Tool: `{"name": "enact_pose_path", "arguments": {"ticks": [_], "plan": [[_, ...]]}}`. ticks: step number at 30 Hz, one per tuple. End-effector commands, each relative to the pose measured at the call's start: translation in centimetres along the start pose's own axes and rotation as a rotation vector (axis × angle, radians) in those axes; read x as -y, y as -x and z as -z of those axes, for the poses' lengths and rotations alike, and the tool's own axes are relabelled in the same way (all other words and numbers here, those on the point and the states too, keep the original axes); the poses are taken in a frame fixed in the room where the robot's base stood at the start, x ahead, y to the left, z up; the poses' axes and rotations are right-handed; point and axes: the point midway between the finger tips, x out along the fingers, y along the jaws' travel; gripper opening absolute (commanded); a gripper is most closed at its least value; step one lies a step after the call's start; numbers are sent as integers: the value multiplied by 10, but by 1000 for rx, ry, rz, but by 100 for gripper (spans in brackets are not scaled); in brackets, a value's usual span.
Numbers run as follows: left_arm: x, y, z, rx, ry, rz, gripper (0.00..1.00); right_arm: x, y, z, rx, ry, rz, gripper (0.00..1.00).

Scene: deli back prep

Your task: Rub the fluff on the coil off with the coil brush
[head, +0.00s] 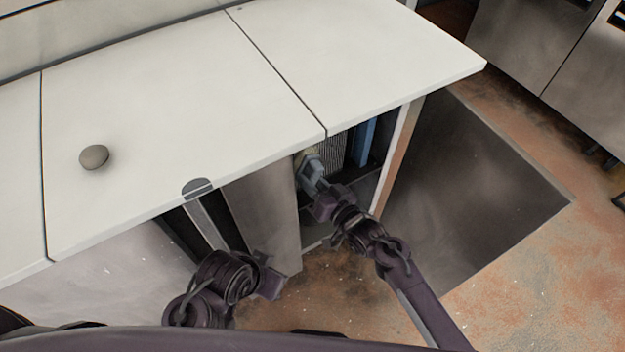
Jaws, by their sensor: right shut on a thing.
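The coil (331,152) is a dark panel with fine upright pale fins inside the open bay under the counter. Its top is hidden by the counter edge. My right gripper (312,172) reaches into the bay at the coil's left side. It is shut on a small pale thing, which seems to be the coil brush (304,157), mostly hidden by the gripper and counter edge. I cannot tell whether the brush touches the coil. I cannot make out any fluff at this size. My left gripper (269,282) is low in front of the cabinet, away from the coil; its jaws are unclear.
The white counter top (190,90) overhangs the bay. A grey door panel (262,215) stands left of the opening, and an upright side edge (398,155) bounds it right. A blue upright part (364,142) is inside. A round grey object (94,157) sits on the counter.

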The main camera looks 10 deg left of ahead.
Motion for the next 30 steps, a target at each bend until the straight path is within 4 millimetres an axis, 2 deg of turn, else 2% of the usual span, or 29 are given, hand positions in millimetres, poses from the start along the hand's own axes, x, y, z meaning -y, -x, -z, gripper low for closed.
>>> {"name": "enact_pose_path", "arguments": {"ticks": [1, 4, 13, 25, 30], "plan": [[0, 1, 0, 0, 0, 0, 36, 15, -4, 2, -3, -6, 33, 0], [0, 0, 0, 0, 0, 0, 36, 14, -4, 2, -4, -5, 34, 0], [0, -1, 0, 0, 0, 0, 36, -6, -1, 13, -4, -2, 31, 0], [0, 0, 0, 0, 0, 0, 36, -12, 2, 14, -4, 0, 18, 0], [0, -1, 0, 0, 0, 0, 36, -22, 4, 17, -2, 1, 16, 0]]}}
